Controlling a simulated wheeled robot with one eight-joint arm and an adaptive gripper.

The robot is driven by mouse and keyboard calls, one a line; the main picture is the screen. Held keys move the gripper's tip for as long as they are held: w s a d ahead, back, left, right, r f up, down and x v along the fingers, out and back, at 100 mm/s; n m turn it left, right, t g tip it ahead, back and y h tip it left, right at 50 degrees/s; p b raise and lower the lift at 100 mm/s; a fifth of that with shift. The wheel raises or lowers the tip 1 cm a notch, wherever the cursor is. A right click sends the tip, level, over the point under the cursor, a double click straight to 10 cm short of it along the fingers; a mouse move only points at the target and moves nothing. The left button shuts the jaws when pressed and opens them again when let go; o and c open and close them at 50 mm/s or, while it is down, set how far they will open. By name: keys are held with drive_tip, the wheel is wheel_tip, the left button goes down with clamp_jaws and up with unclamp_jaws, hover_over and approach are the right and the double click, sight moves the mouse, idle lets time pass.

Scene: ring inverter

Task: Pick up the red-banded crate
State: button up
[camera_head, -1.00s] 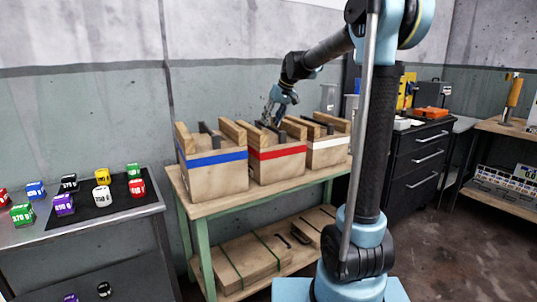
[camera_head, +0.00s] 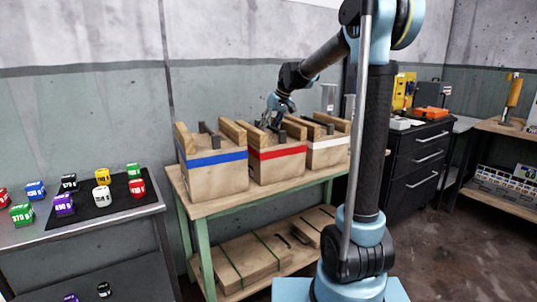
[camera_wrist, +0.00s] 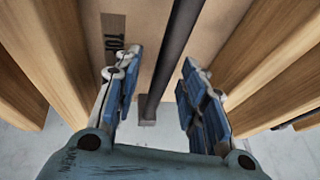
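The red-banded crate (camera_head: 276,165) is a wooden box on the green-legged bench, between a blue-banded crate and a white-banded crate. My gripper (camera_head: 270,121) is at the top of the red-banded crate. In the wrist view my gripper (camera_wrist: 158,95) is open, its two blue-padded fingers on either side of a dark bar (camera_wrist: 170,60) that runs across the crate top. Gaps show between the fingers and the bar. Wooden side rails (camera_wrist: 50,45) of the crate lie outside the fingers. The head view does not show the fingertips clearly.
The blue-banded crate (camera_head: 216,172) stands close on the left and the white-banded crate (camera_head: 328,150) close on the right. The bench (camera_head: 215,205) has flat wooden pieces on its lower shelf. A table with several coloured blocks (camera_head: 102,197) stands at the left.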

drive_tip(key=shift+f, duration=0.1)
drive_tip(key=shift+c, duration=0.3)
clamp_jaws()
